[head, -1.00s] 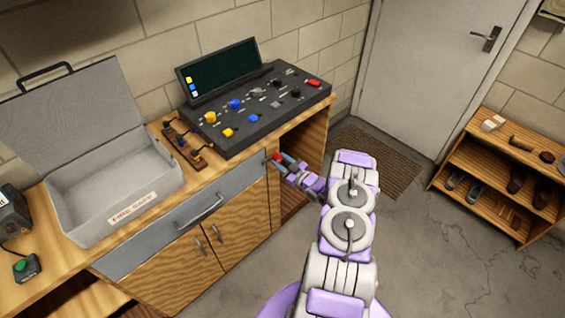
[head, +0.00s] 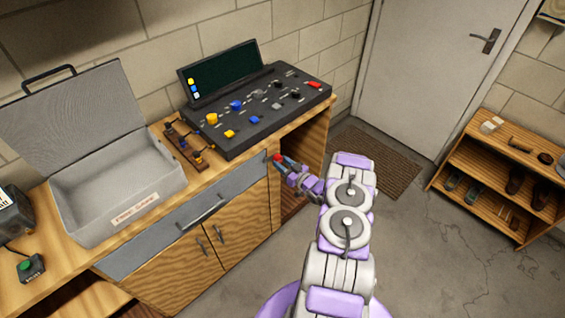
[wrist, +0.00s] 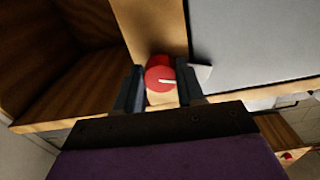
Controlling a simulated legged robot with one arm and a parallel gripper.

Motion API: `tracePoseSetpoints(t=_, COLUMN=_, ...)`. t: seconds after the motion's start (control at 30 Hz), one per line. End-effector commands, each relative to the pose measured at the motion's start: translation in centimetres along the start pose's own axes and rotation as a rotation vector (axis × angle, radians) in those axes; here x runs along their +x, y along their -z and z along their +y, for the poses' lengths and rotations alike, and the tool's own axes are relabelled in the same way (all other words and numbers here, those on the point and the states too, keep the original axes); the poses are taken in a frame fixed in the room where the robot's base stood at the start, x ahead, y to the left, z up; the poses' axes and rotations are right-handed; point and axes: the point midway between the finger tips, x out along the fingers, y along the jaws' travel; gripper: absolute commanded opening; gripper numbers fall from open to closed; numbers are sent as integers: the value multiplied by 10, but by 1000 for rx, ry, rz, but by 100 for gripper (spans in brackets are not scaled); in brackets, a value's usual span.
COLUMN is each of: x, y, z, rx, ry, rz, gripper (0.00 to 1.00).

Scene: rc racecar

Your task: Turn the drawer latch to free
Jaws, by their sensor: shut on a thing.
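The drawer latch is a round red knob (wrist: 159,78) with a white mark, on the wooden cabinet front beside the grey drawer (wrist: 250,45). In the wrist view my gripper (wrist: 158,90) has one dark finger on each side of the knob and is shut on it. The white mark points sideways, towards the grey drawer. A small pale pointed piece shows beside the knob, at the drawer's edge. In the head view the red knob (head: 278,157) shows at my fingertips, at the right end of the grey drawer front (head: 150,235), which is closed.
A control console (head: 255,110) and an open grey case (head: 115,195) stand on the wooden bench above. An open cabinet bay is right of the latch. A shoe rack (head: 500,180) stands at the right.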

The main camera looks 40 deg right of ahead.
Motion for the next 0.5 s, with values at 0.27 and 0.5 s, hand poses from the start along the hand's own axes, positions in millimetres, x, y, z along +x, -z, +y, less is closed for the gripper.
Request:
tracePoseSetpoints(t=0.27, x=-2, y=-4, z=-2, rx=269, ry=-5, rz=-8, gripper=8)
tracePoseSetpoints(t=0.5, x=-2, y=-4, z=-2, rx=497, ry=-6, rz=-8, gripper=8)
